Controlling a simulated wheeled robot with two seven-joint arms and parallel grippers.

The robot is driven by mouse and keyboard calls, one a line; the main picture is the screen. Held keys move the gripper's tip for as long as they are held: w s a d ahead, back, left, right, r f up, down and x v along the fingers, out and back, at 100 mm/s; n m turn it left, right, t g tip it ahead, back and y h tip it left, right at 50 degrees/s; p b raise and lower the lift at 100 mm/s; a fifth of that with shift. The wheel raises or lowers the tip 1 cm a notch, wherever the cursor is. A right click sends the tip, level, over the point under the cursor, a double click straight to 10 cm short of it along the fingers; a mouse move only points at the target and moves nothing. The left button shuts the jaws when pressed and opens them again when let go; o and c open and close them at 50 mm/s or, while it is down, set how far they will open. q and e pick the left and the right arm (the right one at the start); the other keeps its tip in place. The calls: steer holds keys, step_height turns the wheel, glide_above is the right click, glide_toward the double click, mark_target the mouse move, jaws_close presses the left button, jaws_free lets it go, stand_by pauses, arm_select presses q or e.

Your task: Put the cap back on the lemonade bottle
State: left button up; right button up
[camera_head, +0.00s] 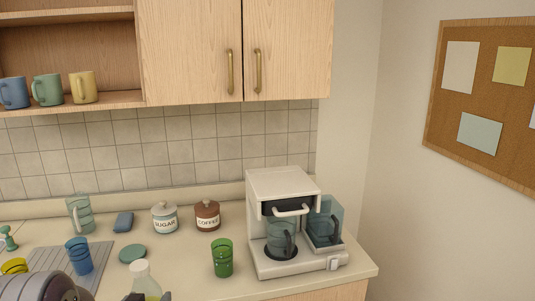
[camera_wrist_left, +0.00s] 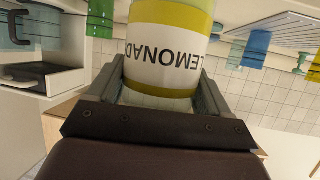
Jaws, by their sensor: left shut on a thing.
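The lemonade bottle (camera_head: 147,282), clear with pale yellow liquid, stands upright at the bottom edge of the head view, in front of the counter. My left gripper (camera_head: 150,297) is shut on it, mostly below the frame. In the left wrist view the gripper's two fingers (camera_wrist_left: 160,92) press on both sides of the bottle (camera_wrist_left: 170,55), around its white LEMONADE label. The bottle's pale top shows in the head view, too small to tell whether it is open. I cannot make out a cap for certain. My right gripper is in neither view.
A teal round flat piece (camera_head: 132,253) lies on the counter behind the bottle. A green cup (camera_head: 222,257) stands to the right, then a coffee machine (camera_head: 284,184). Sugar (camera_head: 165,217) and coffee (camera_head: 207,215) jars stand behind. A blue cup (camera_head: 79,255) is left.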

arm_select(q)
steer(key=s+d+f, duration=0.3)
steer(key=d+f, duration=0.1)
steer(key=f, duration=0.5)
steer(key=s+d+f+m+h, duration=0.1)
steer(key=s+d+f, duration=0.3)
steer(key=f, duration=0.5)
steer(key=shift+d+f, duration=0.4)
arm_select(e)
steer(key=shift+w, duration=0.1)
arm_select(q)
steer(key=s+d+m+g+h, duration=0.1)
steer(key=d+m+g+h, duration=0.2)
steer(key=d+m+h, duration=0.5)
steer(key=d+h, duration=0.1)
steer(key=d, duration=0.5)
steer(key=shift+s+d, duration=0.35)
steer(key=shift+d, duration=0.05)
jaws_close()
